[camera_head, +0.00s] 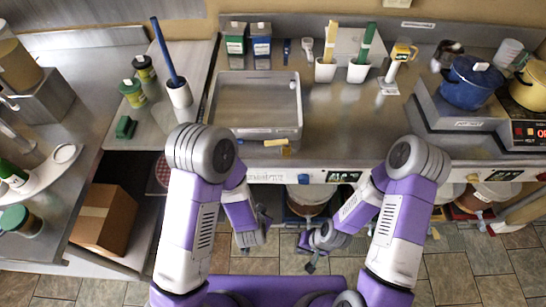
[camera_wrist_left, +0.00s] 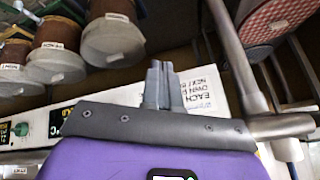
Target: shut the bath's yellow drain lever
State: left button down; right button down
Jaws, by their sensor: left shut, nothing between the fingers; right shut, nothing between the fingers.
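The bath (camera_head: 255,128) is a rectangular steel basin on the counter, left of centre in the head view. A small yellow bar (camera_head: 276,142) shows at its front right edge; it looks like the drain lever, but its exact setting is too small to tell. My left gripper (camera_wrist_left: 162,72) is shut and empty in the left wrist view, in front of a white panel with a printed label. My right gripper (camera_head: 310,262) is shut and empty, low in front of the counter in the head view. Both grippers are below and apart from the yellow bar.
Lidded buckets (camera_wrist_left: 110,40) stand under the counter. A metal pipe (camera_wrist_left: 235,62) runs right of my left fingers. A blue pot (camera_head: 470,85) and a yellow pot (camera_head: 530,88) stand at the right. A cardboard box (camera_head: 103,220) sits on a low shelf. The counter's middle is clear.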

pick_arm(q)
jog(key=w+d+r+m+t+y+b, duration=0.2)
jog(key=d+r+m+t+b, duration=0.15)
jog(key=r+m+t, duration=0.3)
jog(key=m+t+b, duration=0.2)
jog(key=m+t, duration=0.2)
send_near(273, 145)
jog(key=shift+y, duration=0.3)
jog(key=w, duration=0.2)
jog(key=w+b, duration=0.1)
jog(key=w, duration=0.3)
jog(key=shift+w+a+f+b, duration=0.25)
jog(key=shift+w+f+b, duration=0.05)
jog(key=shift+w+b, duration=0.1)
jog(key=shift+w, duration=0.15)
